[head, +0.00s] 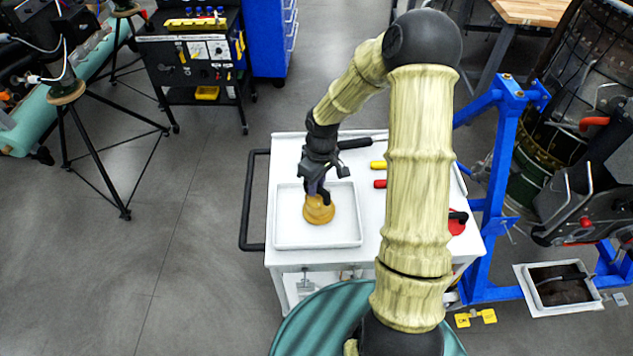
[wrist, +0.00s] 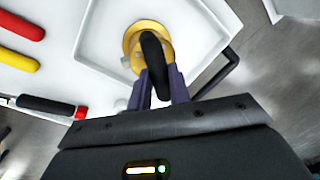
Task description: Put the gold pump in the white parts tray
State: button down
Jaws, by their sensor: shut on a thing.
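The gold pump (head: 318,211) is in the white parts tray (head: 318,245), near its middle right in the head view. My gripper (head: 320,193) reaches down over the tray and is shut on the pump from above. The fingers hide part of the pump. I cannot tell whether its base touches the tray floor.
The tray sits on a white cart (head: 290,148) with a black handle (head: 248,205) at its left. Yellow and red handled tools (head: 379,165) lie right of the tray, partly behind my arm. A blue stand (head: 497,170) is at the right. Open floor lies left.

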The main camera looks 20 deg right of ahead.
aim_at(318, 199)
jog(key=shift+f, duration=0.5)
jog(key=shift+s+f+b, duration=0.35)
jog(key=shift+f+b, duration=0.3)
jog(key=shift+f, duration=0.25)
dwell(0.4)
jog(key=c, duration=1.5)
grip_release()
jog(key=o, duration=0.3)
jog(key=shift+w+f, duration=0.1)
jog(key=shift+w, duration=0.2)
jog(key=shift+r, duration=0.2)
jog(key=shift+o, duration=0.7)
jog(key=shift+s, duration=0.1)
